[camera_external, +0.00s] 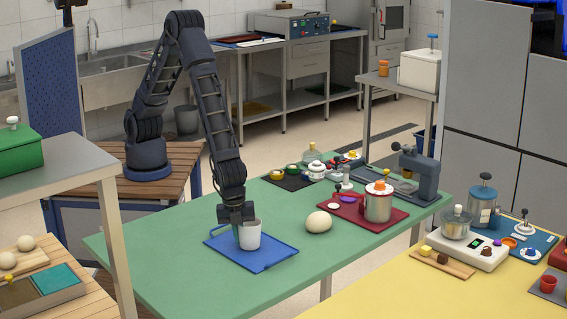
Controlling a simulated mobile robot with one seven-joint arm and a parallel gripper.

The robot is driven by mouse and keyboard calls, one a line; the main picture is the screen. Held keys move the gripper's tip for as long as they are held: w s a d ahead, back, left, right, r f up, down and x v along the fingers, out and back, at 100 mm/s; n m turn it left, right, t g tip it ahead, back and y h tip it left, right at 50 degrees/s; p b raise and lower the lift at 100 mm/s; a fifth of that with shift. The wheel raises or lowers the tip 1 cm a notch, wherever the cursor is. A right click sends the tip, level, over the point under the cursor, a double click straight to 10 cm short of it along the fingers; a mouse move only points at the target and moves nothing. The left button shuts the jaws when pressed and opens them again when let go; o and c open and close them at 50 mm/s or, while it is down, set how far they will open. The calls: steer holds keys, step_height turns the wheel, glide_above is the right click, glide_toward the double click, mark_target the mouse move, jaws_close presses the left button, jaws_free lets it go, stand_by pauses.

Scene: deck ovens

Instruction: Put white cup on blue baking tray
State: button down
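The white cup (250,238) is upright over the blue baking tray (271,264), near the tray's middle. I cannot tell whether its base touches the tray. The tray lies flat on the green table. My gripper (238,222) points down at the cup's left side, its dark fingers at the rim and overlapping the cup's left edge. The fingers are small and dark, so I cannot tell whether they are closed on the cup wall or apart from it.
A pale dough ball (318,222) sits right of the tray on the green table (180,264). Behind it, a red tray (350,216) carries a metal pot (378,206). A grey-blue machine (425,178) stands at the far right end. The table's left front is clear.

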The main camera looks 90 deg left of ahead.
steer(key=shift+f, duration=0.1)
steer(key=c, duration=1.6)
jaws_free()
steer(key=shift+c, duration=0.2)
step_height(320, 180, up, 12)
steer(key=s, duration=0.1)
steer(key=w+a+r+n+t, duration=0.1)
steer(key=a+r+n, duration=0.1)
steer(key=a+r, duration=0.6)
steer(key=a+r+n, duration=0.3)
steer(key=a+r, duration=0.2)
steer(key=a, duration=0.6)
steer(key=w+a+r+n+t, duration=0.1)
steer(key=a+r+n, duration=0.1)
steer(key=a+r, duration=0.6)
steer(key=s+a+r+n, duration=0.1)
steer(key=s+a+n, duration=0.4)
steer(key=s+a, duration=0.5)
steer(key=s+a+r+n+t, duration=0.1)
steer(key=s+a+n, duration=0.3)
steer(key=s+a, duration=0.6)
steer(key=a+r, duration=0.1)
steer(key=a, duration=0.5)
steer(key=shift+s+n+t, duration=0.2)
steer(key=shift+n+t, duration=0.1)
steer(key=shift+n, duration=0.1)
